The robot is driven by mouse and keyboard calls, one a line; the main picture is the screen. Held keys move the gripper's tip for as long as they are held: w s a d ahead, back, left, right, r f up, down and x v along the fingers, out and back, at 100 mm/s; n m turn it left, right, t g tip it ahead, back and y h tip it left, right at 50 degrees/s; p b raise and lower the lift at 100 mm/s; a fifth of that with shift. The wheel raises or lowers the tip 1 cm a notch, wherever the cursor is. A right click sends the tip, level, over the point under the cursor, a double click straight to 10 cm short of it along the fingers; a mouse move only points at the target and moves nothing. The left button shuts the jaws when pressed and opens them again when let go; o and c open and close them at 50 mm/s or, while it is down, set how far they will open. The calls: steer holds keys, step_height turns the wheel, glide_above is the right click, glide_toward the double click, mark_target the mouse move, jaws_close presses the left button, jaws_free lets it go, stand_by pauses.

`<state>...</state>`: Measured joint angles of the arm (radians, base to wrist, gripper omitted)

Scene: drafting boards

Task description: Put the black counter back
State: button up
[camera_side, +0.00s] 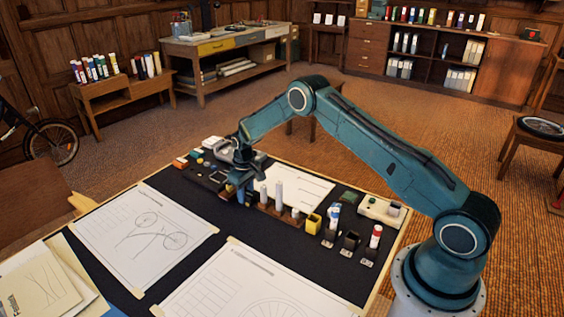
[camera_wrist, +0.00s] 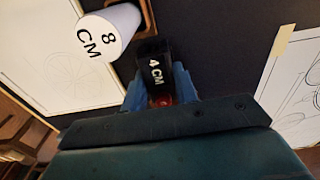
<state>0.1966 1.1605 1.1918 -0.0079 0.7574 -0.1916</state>
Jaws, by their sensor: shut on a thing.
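My gripper (camera_side: 241,196) is low over the black mat, left of the rack of white cylinders in the side view. In the wrist view its blue fingers are shut on a black piece marked "4 CM" (camera_wrist: 155,70). A bit of red shows between the fingers near the piece's lower end. A white cylinder marked "8 CM" (camera_wrist: 110,32) stands close to the piece, up and to its left. I cannot tell whether the black piece touches the mat. In the side view the held piece is mostly hidden by the fingers.
A wooden rack (camera_side: 269,211) holds white cylinders (camera_side: 278,193) right beside the gripper. A yellow cup (camera_side: 313,224) and several holders stand to the right. Small coloured pieces (camera_side: 181,162) lie at the far left. Drawing sheets (camera_side: 145,232) cover the front.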

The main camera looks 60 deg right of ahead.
mark_target(246, 193)
steer(key=shift+s+f, duration=0.25)
steer(key=shift+f, duration=0.35)
jaws_close()
steer(key=o, duration=1.1)
jaws_free()
steer(key=shift+a, duration=0.1)
steer(key=shift+r, duration=6.8)
